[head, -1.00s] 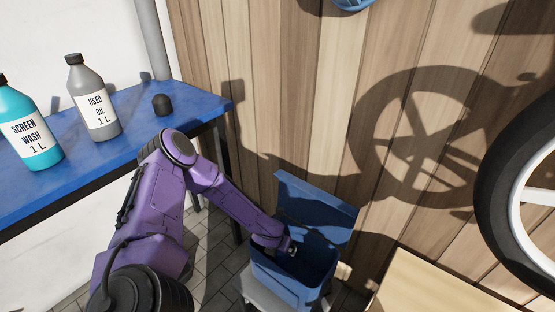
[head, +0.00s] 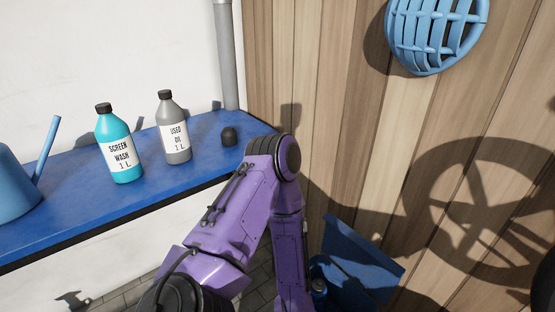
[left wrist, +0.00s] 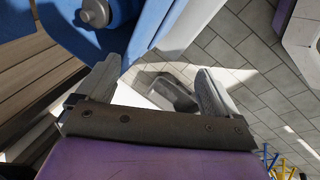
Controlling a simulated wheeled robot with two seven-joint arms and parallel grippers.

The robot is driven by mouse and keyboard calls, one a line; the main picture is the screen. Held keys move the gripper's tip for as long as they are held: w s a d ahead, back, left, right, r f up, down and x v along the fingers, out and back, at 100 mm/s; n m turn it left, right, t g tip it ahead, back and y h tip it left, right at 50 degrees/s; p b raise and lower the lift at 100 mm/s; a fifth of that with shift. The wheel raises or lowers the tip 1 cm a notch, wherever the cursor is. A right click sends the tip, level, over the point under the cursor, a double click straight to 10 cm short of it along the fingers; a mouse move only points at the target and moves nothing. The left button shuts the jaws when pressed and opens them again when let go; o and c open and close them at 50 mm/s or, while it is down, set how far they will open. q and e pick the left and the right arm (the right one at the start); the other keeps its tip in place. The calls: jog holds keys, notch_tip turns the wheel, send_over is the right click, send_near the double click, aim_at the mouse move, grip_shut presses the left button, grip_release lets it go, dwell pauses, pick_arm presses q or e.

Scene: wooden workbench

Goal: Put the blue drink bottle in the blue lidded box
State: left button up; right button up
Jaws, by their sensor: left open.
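The blue lidded box (head: 355,258) stands on the floor at the lower middle of the head view, its lid raised; my left arm and the frame edge hide much of it. What looks like the blue drink bottle (head: 319,286) shows its top at the box's left side, partly hidden. In the left wrist view a blue shape with a grey cap (left wrist: 95,13) is at the top left, beside blue box panels (left wrist: 152,32). My left gripper (left wrist: 160,75) is open and empty, apart from that cap. It is hidden in the head view. My right gripper is not in view.
The blue bench (head: 75,205) carries a teal screen wash bottle (head: 117,145), a grey used oil bottle (head: 174,128), a small black object (head: 228,136) and a blue watering can (head: 12,185). A wooden wall (head: 330,120) stands behind the box. Tiled floor (left wrist: 255,65) lies below.

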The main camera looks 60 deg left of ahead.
pick_arm(q)
jog(key=s+d+f+m, duration=0.1)
jog(key=s+d+m, duration=0.2)
jog(key=s+m, duration=0.7)
jog(key=m, duration=0.6)
jog(key=shift+f+m, duration=0.35)
jog(key=shift+m, duration=0.05)
